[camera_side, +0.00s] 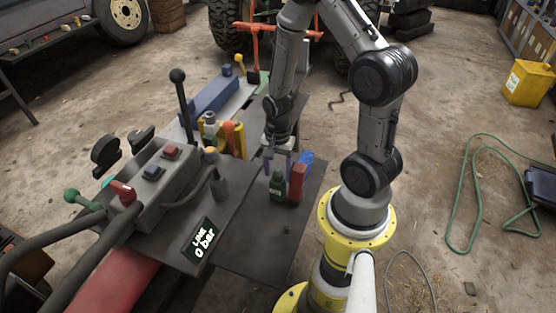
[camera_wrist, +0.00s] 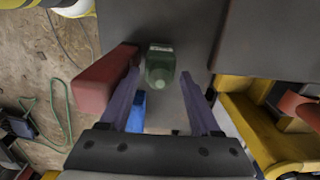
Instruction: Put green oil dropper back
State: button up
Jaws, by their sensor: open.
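The green oil dropper (camera_side: 277,187) stands upright on the dark plate (camera_side: 249,240), just left of a red block-shaped item (camera_side: 297,182). In the wrist view the dropper (camera_wrist: 160,68) shows from above, with a pale label along its edge. My gripper (camera_side: 279,165) is open and points down over the dropper. In the wrist view its two purple fingers (camera_wrist: 163,90) reach to either side just short of the dropper's body, and nothing is held. I cannot tell whether a finger touches it.
The red item (camera_wrist: 103,82) lies close beside the left finger, with a blue item (camera_side: 306,160) behind it. Yellow and orange parts (camera_wrist: 262,125) stand to the right in the wrist view. A grey control box (camera_side: 150,180) with levers is at left.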

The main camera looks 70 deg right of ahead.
notch_tip(320, 180, up, 14)
jog(key=s+a+r+n+t, duration=0.2)
jog(key=a+r+n, duration=0.4)
jog(key=n, duration=0.3)
jog(key=s+a+r+n+t, duration=0.3)
jog(key=s+a+r+n, duration=0.2)
jog(key=n, duration=0.4)
notch_tip(320, 180, up, 3)
jog(key=shift+a+f+t, duration=0.2)
jog(key=shift+a+t, duration=0.1)
jog(key=shift+a, duration=0.2)
dwell(0.7)
jog(key=c, duration=0.4)
jog(key=shift+o, duration=0.2)
